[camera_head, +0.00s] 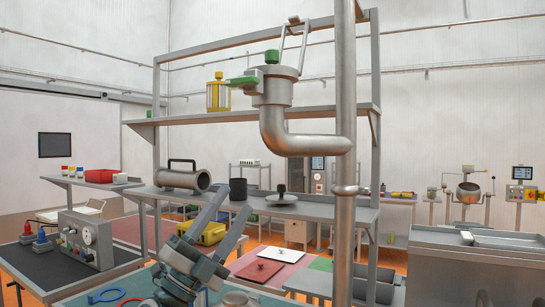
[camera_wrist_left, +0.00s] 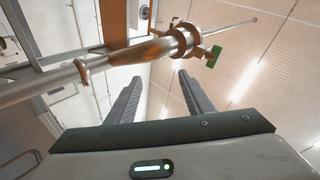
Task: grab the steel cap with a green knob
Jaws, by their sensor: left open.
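The steel cap (camera_head: 279,71) with its green knob (camera_head: 271,57) sits on top of the upright end of a bent steel pipe (camera_head: 305,144). A looped metal handle stands up behind the knob. My left gripper (camera_head: 234,203) is open, below and to the left of the pipe, its fingers pointing up and apart from the cap. In the left wrist view the open fingers (camera_wrist_left: 158,76) have nothing between them. The pipe (camera_wrist_left: 130,58) crosses beyond them, with a green piece (camera_wrist_left: 213,56) at its right; I cannot tell whether this is the knob. My right gripper is not seen.
A steel rack with shelves (camera_head: 200,117) stands behind the pipe. A green lever (camera_head: 241,80) and a yellow-framed glass (camera_head: 218,93) jut left from the pipe. A vertical steel post (camera_head: 345,220) stands close at right. The lower shelf bears a steel cylinder (camera_head: 183,178) and a black cup (camera_head: 238,188).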

